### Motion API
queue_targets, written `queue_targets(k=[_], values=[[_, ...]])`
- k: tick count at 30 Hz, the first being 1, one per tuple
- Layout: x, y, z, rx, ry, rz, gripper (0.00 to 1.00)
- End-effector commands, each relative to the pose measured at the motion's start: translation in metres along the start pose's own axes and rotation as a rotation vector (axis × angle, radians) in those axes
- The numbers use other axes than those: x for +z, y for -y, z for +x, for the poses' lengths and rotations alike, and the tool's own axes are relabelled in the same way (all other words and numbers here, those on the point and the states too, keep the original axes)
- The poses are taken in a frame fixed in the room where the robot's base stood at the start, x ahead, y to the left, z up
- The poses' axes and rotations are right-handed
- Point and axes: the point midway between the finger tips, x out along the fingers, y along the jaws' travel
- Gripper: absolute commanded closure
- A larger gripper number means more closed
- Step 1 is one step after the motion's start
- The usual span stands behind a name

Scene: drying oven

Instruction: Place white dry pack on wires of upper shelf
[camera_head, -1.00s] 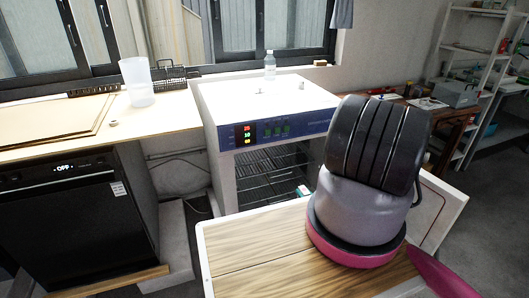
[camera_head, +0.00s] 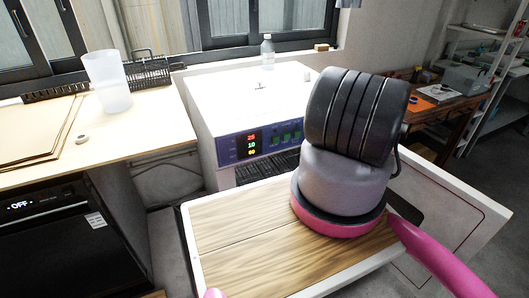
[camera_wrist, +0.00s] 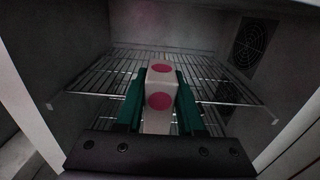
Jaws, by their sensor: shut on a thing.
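The white dry pack (camera_wrist: 158,72) is a small white box with round pink-red spots. In the wrist view it sits between the two green fingers of my gripper (camera_wrist: 158,92), which is shut on it. The pack is over the wire shelf (camera_wrist: 100,75) inside the oven. I cannot tell whether it touches the wires. In the head view the oven (camera_head: 240,100) is a white box with a blue panel and lit digits. Most of its opening is hidden there, and my gripper and the pack are out of sight.
The oven's open door (camera_head: 462,205) stands at the right. A bench at the left holds a translucent beaker (camera_head: 108,82) and a black wire rack (camera_head: 148,70). In the wrist view a round vent (camera_wrist: 252,44) is on the oven's right inner wall.

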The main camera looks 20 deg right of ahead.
Motion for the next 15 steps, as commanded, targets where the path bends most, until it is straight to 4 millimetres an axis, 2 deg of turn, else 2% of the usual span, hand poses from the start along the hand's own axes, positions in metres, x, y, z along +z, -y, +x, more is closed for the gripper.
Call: queue_targets(k=[5,15], values=[[0.001,-0.002,0.033,0.005,0.004,-0.004,1.00],[0.001,-0.002,0.124,0.004,0.004,-0.004,1.00]])
